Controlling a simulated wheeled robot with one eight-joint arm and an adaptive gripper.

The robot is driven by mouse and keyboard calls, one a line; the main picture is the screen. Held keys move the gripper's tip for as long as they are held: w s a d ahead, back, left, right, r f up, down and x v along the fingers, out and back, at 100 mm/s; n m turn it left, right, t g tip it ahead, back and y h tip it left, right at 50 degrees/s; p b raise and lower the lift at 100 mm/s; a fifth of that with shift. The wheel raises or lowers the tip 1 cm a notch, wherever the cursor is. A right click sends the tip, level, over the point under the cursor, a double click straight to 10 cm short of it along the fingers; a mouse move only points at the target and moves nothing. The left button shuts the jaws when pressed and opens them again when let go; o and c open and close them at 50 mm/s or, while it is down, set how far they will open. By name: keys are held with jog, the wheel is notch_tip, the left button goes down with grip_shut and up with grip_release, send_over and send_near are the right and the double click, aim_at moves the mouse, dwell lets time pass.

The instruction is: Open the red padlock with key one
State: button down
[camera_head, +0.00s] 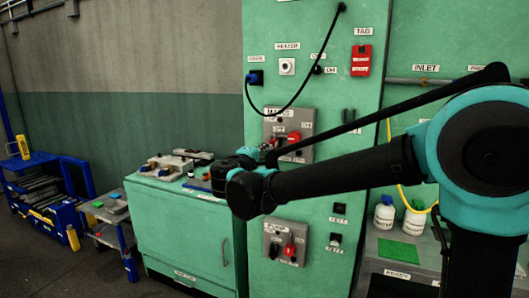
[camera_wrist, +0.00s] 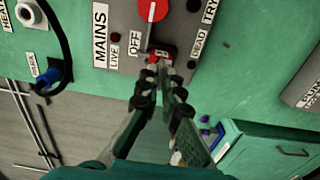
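The red padlock (camera_wrist: 164,53) hangs by its metal shackle (camera_wrist: 149,36) below the red knob (camera_wrist: 152,9) of the grey MAINS box (camera_wrist: 125,28). My gripper (camera_wrist: 160,74) reaches up to the padlock in the wrist view. Its two fingers converge to nearly touching tips, right at the padlock's lower side. A small pale piece shows at the tips, seemingly a key shut between them; its number and how far it sits in the lock cannot be seen. In the head view my gripper (camera_head: 262,157) is in front of the cabinet, beside the MAINS box (camera_head: 301,121); the padlock is hard to make out there.
A green side cabinet (camera_head: 178,225) with items on top stands left of the tall green cabinet. A cable (camera_head: 312,66) loops above the MAINS box. A lower grey switch box (camera_head: 272,240) is below my arm. White bottles (camera_head: 384,214) stand at the right.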

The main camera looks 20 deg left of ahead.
jog(key=shift+w+d, duration=0.1)
jog(key=shift+w, duration=0.7)
jog(key=c, duration=1.6)
grip_release()
jog(key=shift+c, duration=0.2)
jog(key=s, duration=1.2)
jog(key=shift+a, duration=0.45)
